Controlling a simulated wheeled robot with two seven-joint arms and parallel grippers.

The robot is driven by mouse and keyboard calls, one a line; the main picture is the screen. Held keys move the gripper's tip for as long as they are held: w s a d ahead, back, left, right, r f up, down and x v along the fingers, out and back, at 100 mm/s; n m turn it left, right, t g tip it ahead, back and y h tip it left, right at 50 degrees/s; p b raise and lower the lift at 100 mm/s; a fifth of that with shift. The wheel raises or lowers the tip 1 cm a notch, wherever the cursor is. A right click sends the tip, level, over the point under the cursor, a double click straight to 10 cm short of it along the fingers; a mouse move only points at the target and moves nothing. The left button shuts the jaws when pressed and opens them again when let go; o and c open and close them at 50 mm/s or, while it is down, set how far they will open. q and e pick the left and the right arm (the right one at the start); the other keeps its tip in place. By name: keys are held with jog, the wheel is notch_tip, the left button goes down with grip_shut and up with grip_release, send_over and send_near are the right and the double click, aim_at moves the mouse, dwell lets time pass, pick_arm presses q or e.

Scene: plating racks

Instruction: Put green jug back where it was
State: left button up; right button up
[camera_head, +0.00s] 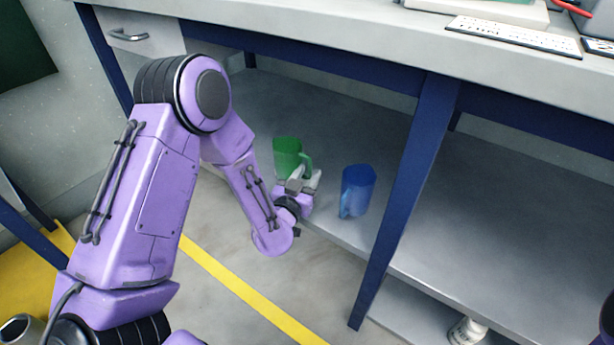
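The green jug (286,152) stands upright on the grey shelf (330,130) under the workbench, with its handle toward the right front. My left gripper (304,177) reaches in from the left and is right at the jug's lower front, by the handle. Its grey fingers overlap the jug's lower edge in this view. I cannot tell whether they are closed on the handle or only beside it. My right gripper is not in view; only a small dark and purple part shows at the right edge.
A blue jug (356,190) stands on the same shelf, just right of my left gripper. A dark blue bench leg (412,190) rises to its right. The shelf behind the jugs is clear. The worktop (330,35) overhangs above.

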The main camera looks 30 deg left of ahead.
pick_arm(q)
jog(key=shift+r, duration=0.1)
jog(key=shift+s+d+r, duration=0.1)
jog(key=shift+s, duration=0.2)
jog(key=s+d+p, duration=0.1)
jog(key=s+p, duration=0.1)
jog(key=s, duration=0.9)
jog(key=s+f+n+g, duration=0.2)
jog(key=s+f+g, duration=0.45)
jog(key=f, duration=0.65)
jog(key=s+a+f+n+g, duration=0.1)
jog(key=s+f+g, duration=0.3)
jog(key=s, duration=0.3)
jog(key=s+a+f+n+g+y, duration=0.1)
jog(key=s+f+n+g, duration=0.1)
jog(key=s+f+g, duration=0.2)
jog(key=s+f, duration=0.3)
jog(key=s, duration=0.1)
jog(key=shift+s+n, duration=0.25)
jog(key=shift+n, duration=0.05)
